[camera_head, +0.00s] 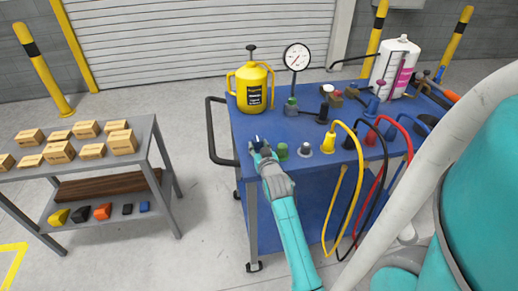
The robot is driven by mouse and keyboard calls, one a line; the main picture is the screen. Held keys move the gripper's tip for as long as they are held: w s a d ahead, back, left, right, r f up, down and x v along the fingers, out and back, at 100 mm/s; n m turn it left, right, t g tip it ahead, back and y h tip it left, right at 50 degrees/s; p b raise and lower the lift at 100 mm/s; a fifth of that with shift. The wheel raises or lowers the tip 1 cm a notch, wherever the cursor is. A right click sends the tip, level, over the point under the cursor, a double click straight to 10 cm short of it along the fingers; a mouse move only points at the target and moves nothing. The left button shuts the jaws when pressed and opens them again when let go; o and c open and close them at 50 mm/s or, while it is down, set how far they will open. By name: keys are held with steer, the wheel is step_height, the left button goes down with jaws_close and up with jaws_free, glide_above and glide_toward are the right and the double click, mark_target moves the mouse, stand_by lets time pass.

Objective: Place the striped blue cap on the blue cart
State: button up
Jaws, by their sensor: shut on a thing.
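The blue cart (290,128) stands at the center right, with a blue top and a lower shelf. My gripper (260,146) is over the cart top's front left corner. It is shut on a small dark blue piece with a pale mark, which looks like the striped blue cap (258,138). The gripper's fingers hide most of the cap. I cannot tell whether the cap touches the cart top or is just above it.
A green cap (282,151) and a grey cap (305,150) stand right of my gripper. Cables hang from colored plugs at the front edge. A yellow jug (252,86) and a gauge (297,57) stand behind. A grey shelf cart (150,165) holds boxes at left.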

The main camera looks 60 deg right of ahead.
steer(key=shift+a+f, duration=0.1)
steer(key=shift+f, duration=0.2)
steer(key=shift+f, duration=0.15)
steer(key=o, duration=1)
